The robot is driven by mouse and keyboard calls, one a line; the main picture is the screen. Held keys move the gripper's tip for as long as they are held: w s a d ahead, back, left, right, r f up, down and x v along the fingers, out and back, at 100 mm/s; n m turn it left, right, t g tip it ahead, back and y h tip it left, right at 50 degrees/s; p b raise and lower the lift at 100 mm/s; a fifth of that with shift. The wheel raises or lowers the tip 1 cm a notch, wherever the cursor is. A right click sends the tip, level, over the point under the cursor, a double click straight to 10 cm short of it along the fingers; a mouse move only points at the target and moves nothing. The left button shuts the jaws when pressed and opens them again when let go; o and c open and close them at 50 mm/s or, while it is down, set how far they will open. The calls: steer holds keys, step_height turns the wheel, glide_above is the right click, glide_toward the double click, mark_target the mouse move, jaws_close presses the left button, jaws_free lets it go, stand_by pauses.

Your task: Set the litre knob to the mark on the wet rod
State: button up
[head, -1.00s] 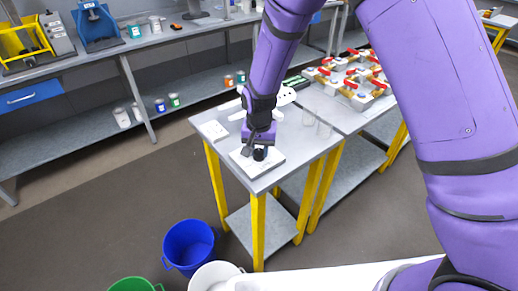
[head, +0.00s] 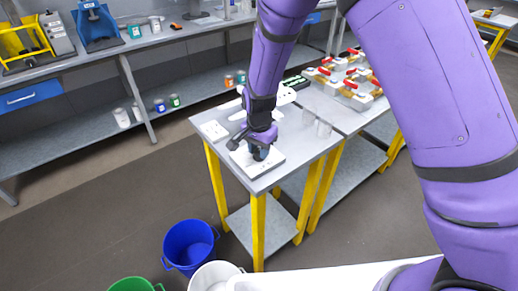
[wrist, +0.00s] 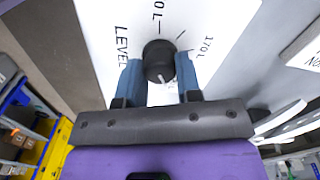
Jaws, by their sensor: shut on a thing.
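The litre knob (wrist: 158,62) is round and black with a pale pointer line, on a white panel (wrist: 100,20) lettered "LEVEL" and "170 L" in the wrist view. The pointer line faces the lower side of the picture, toward my gripper's body. My gripper (wrist: 160,78) has its two blue fingers on either side of the knob and is shut on it. In the head view my gripper (head: 258,152) is over the white panel (head: 268,165) on the small table, and hides the knob. I cannot make out the wet rod.
The grey table (head: 225,145) has yellow legs and also holds a small white plate (head: 213,131) and clear beakers (head: 316,125). Red-handled valves (head: 350,80) stand at its right. Blue (head: 190,247) and white (head: 215,275) buckets stand on the floor in front.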

steer(key=o, duration=0.9)
steer(key=shift+o, duration=0.2)
steer(key=shift+r, duration=0.1)
step_height(320, 180, up, 11)
